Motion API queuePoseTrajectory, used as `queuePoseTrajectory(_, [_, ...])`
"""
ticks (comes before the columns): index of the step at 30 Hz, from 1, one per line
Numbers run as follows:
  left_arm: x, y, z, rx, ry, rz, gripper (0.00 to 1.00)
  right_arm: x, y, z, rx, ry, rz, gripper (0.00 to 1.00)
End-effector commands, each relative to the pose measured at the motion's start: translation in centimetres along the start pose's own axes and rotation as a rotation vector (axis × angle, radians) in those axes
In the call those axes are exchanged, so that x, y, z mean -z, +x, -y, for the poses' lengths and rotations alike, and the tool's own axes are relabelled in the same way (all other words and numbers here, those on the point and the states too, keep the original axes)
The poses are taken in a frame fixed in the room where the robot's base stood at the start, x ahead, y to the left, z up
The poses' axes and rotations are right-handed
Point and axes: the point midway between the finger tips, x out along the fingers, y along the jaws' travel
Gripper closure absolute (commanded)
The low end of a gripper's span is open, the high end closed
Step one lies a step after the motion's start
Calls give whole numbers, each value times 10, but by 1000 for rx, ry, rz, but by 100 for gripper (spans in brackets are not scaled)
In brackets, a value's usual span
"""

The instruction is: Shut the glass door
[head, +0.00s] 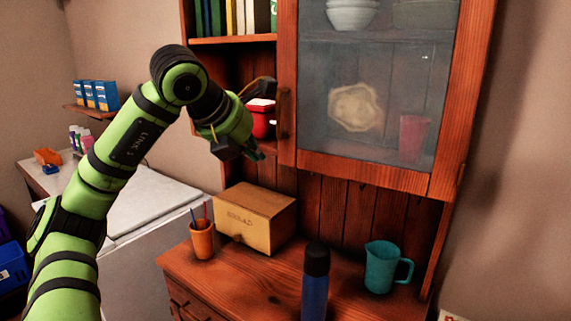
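The glass door (365,85) has a reddish wood frame, a large grey pane and a dark vertical handle (285,112) on its left stile. It covers the upper right part of the wooden cabinet, and its top is out of view. I cannot tell whether a small gap stands between the door and the cabinet. My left gripper (262,120) is just left of the handle, in front of the open shelves. Its dark fingers are spread apart with nothing held between them. No contact with the door is visible. My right gripper is not in view.
A red pot (262,119) sits on the shelf behind my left gripper. Below stand a bread box (255,217), an orange cup (202,240), a blue bottle (315,285) and a teal pitcher (382,268) on the counter. Bowls and a plate show behind the glass.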

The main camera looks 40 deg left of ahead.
Motion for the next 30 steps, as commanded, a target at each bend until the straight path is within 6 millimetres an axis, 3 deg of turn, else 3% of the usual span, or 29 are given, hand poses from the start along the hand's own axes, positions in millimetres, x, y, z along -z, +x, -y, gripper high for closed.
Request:
queuePoseTrajectory(11, [0, 79, 0, 0, 0, -7, 100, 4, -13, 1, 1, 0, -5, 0])
queuePoseTrajectory(18, [-24, 101, 1, 3, 0, -3, 100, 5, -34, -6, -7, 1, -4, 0])
queuePoseTrajectory(30, [-28, 108, 0, 2, 1, -2, 100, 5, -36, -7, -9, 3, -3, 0])
